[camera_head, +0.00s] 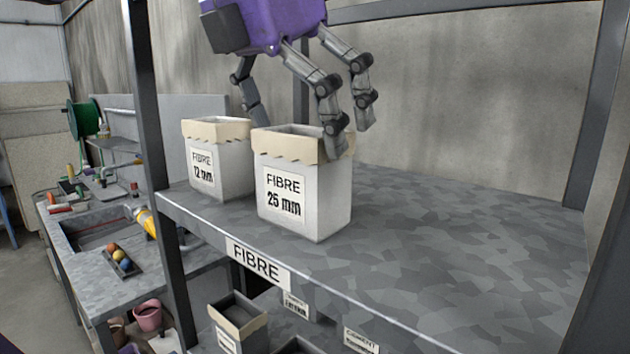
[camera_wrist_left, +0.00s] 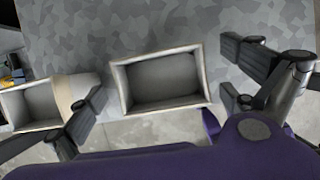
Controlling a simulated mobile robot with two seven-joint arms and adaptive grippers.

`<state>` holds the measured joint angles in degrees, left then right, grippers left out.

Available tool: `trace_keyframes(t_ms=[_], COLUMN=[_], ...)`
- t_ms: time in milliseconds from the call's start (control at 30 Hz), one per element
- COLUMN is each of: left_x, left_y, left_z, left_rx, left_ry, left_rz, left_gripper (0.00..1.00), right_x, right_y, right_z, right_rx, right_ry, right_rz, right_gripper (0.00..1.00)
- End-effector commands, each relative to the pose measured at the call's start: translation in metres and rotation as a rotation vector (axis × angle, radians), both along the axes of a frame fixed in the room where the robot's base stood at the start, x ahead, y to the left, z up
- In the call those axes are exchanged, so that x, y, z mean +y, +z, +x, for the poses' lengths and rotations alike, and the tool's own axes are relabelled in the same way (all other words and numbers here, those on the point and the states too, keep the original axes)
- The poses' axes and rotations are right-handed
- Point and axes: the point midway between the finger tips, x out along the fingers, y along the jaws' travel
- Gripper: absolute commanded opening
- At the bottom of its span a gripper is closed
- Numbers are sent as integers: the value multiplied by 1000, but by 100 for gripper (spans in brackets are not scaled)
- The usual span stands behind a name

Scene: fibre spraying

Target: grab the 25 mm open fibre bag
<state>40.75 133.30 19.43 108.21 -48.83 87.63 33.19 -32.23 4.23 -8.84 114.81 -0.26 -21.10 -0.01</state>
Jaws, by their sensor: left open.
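The open 25 mm fibre bag (camera_head: 305,205) stands upright on the shelf, white with a folded beige rim and a "FIBRE 25 mm" label. My left gripper (camera_head: 298,118), with a purple body, is open above its mouth. Its fingers reach down near the rim, one at the back left and the others at the right; contact cannot be told. In the left wrist view the bag's open mouth (camera_wrist_left: 163,82) lies between the spread fingers of the left gripper (camera_wrist_left: 160,92), its label hidden. My right gripper is not in view.
The 12 mm fibre bag (camera_head: 220,165) stands close by on the left and also shows in the left wrist view (camera_wrist_left: 32,104). The grey shelf (camera_head: 450,235) is clear to the right. Metal posts (camera_head: 150,130) frame it. A lower shelf holds another container (camera_head: 238,315).

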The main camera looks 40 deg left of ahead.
Motion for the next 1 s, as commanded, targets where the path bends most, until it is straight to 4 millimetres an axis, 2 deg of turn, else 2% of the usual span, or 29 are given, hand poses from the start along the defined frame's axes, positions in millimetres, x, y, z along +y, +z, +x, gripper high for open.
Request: trace_keyframes(t_ms=[433,733,767,1000], left_x=[0,-1,-1,-1], left_y=[-56,-62,-62,-62], left_z=[21,24,24,24], left_rx=[3,0,0,1], left_ry=[-2,-1,-1,-1], left_rz=[-1,-3,-3,-3], left_gripper=[100,100,99,67], right_x=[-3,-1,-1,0], right_y=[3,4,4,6], right_z=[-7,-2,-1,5], right_rx=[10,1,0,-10], right_ry=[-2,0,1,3], right_rz=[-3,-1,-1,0], right_gripper=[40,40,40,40])
